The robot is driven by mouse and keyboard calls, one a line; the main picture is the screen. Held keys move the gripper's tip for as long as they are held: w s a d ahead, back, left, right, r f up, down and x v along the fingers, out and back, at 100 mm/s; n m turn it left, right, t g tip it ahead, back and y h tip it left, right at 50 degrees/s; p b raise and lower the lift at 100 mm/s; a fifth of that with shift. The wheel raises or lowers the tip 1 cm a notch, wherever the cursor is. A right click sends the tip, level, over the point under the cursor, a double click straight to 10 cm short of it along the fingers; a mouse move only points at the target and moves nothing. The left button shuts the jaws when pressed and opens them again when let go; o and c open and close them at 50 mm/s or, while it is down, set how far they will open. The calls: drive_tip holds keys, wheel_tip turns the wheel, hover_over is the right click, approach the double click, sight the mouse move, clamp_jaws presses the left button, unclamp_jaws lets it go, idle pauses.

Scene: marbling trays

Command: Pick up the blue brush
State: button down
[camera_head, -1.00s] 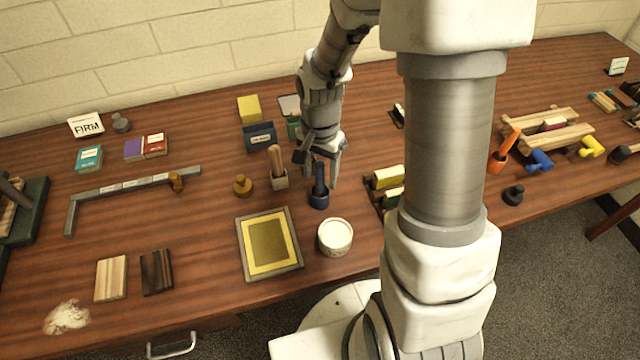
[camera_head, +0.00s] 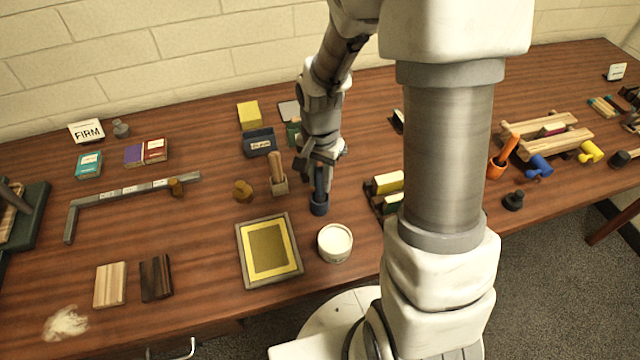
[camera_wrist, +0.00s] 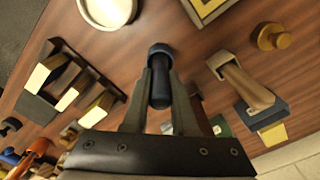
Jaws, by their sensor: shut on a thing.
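The blue brush (camera_head: 320,203) has a dark blue handle and a round blue lower end, and stands upright on the wooden table. My gripper (camera_head: 320,178) is above it with its fingers down around the handle. In the wrist view my gripper (camera_wrist: 160,88) is shut on the handle of the blue brush (camera_wrist: 160,58), whose round end lies beyond the fingertips. In the head view the fingers hide part of the handle. I cannot tell whether the lower end touches the table.
A wooden-handled brush (camera_head: 278,180) in a square block stands close on the left. A white round tub (camera_head: 335,243) stands in front. A yellow framed tray (camera_head: 240,262) lies front left. Yellow and green blocks (camera_head: 388,183) sit to the right.

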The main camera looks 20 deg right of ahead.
sight(320, 169)
drive_tip(key=shift+r, duration=0.15)
wheel_tip(320, 169, up, 4)
drive_tip(key=shift+f, duration=0.1)
drive_tip(key=s+d+r, duration=0.4)
drive_tip(key=d+r, duration=0.3)
drive_tip(key=d, duration=0.4)
drive_tip(key=shift+s+a, duration=0.15)
drive_tip(key=shift+a, duration=0.05)
idle(1.5)
